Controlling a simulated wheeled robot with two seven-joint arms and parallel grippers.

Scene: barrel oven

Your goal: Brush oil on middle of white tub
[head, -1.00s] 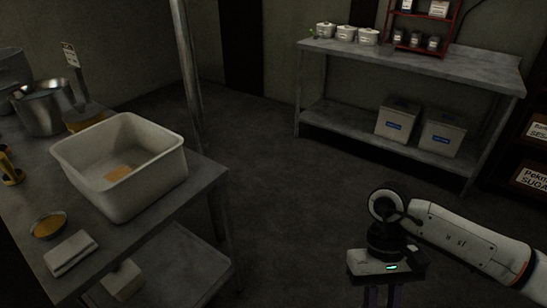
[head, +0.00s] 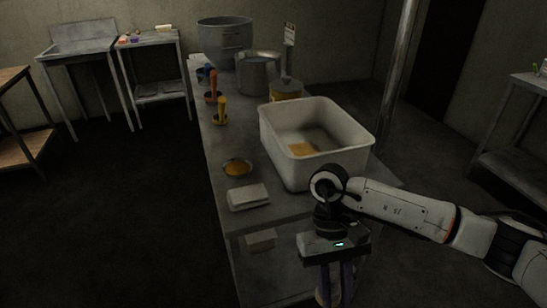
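The white tub (head: 268,135) stands on the metal table. An orange-yellow patch (head: 301,149) shows on its floor, off the centre. A small bowl of yellow liquid (head: 238,168), perhaps the oil, sits to the left of the tub. An upright yellow-handled tool (head: 222,110) and a red-orange-handled one (head: 212,84) stand farther back; I cannot tell if either is the brush. My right gripper (head: 335,285) points down in front of the table, below and apart from the tub. Its fingers look apart; their tips are partly cut off by the frame. My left gripper is out of view.
A folded white cloth-like block (head: 248,196) lies at the table's near edge. Metal pots (head: 258,72) and a yellow container (head: 286,90) stand behind the tub. A metal post (head: 398,75) rises at the table's right. Floor left of the table is clear.

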